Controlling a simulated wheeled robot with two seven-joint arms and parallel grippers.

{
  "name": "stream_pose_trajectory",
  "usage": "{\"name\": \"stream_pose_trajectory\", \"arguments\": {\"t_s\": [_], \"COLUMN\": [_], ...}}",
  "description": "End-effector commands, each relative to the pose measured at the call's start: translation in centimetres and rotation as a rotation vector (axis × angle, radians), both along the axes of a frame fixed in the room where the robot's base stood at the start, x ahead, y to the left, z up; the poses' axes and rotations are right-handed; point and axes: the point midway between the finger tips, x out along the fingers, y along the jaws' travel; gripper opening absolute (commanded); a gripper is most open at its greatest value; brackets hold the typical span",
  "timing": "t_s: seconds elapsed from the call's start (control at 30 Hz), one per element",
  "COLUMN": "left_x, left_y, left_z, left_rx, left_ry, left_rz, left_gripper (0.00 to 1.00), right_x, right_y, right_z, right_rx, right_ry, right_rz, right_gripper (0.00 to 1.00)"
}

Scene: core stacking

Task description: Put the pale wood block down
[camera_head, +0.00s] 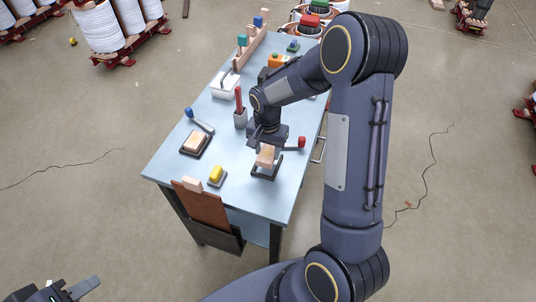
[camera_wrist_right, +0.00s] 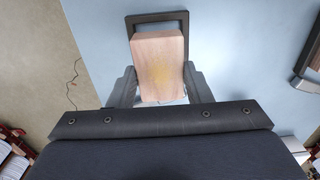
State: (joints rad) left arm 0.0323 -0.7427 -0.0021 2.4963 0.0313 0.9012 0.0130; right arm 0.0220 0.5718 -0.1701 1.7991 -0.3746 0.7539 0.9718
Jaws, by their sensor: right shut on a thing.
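The pale wood block (camera_head: 266,155) is held by my right gripper (camera_head: 267,143) over the near right part of the blue table. In the right wrist view the block (camera_wrist_right: 158,65) sits between the two fingers of my right gripper (camera_wrist_right: 160,88), which is shut on it. A dark square frame (camera_head: 264,172) lies just below the block; in the right wrist view its far edge (camera_wrist_right: 157,17) shows beyond the block. I cannot tell whether the block touches it. My left gripper (camera_head: 68,291) is at the bottom left, away from the table, and partly cut off.
The blue table (camera_head: 165,165) also bears another wood block on a dark frame (camera_head: 195,144), a yellow-topped tool (camera_head: 216,175), a red-handled tool (camera_head: 301,143), a holder with red sticks (camera_head: 240,117) and a white item (camera_head: 224,86). A brown board (camera_head: 203,205) stands at the near edge.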

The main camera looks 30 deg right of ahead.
Motion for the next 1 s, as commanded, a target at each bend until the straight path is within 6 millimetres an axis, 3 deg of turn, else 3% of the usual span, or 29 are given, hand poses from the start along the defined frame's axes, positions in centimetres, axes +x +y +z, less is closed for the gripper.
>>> {"name": "stream_pose_trajectory", "arguments": {"t_s": [0.27,0.87,0.9,1.0], "left_x": [0.0,0.0,0.0,0.0], "left_y": [0.0,0.0,0.0,0.0], "left_z": [0.1,-1.0,-1.0,-0.9], "left_rx": [0.0,0.0,0.0,0.0], "left_ry": [0.0,0.0,0.0,0.0], "left_rz": [0.0,0.0,0.0,0.0], "left_gripper": [0.36,0.36,0.36,0.36], "right_x": [0.3,0.3,0.3,0.2], "right_y": [-0.4,-0.4,-0.4,-0.4], "right_z": [-3.6,-4.9,-5.0,-5.0], "right_rx": [0.0,0.001,0.001,0.001], "right_ry": [0.003,0.002,0.003,0.006], "right_rz": [-0.002,-0.001,-0.001,-0.001], "right_gripper": [0.17,0.17,0.46,0.59]}}
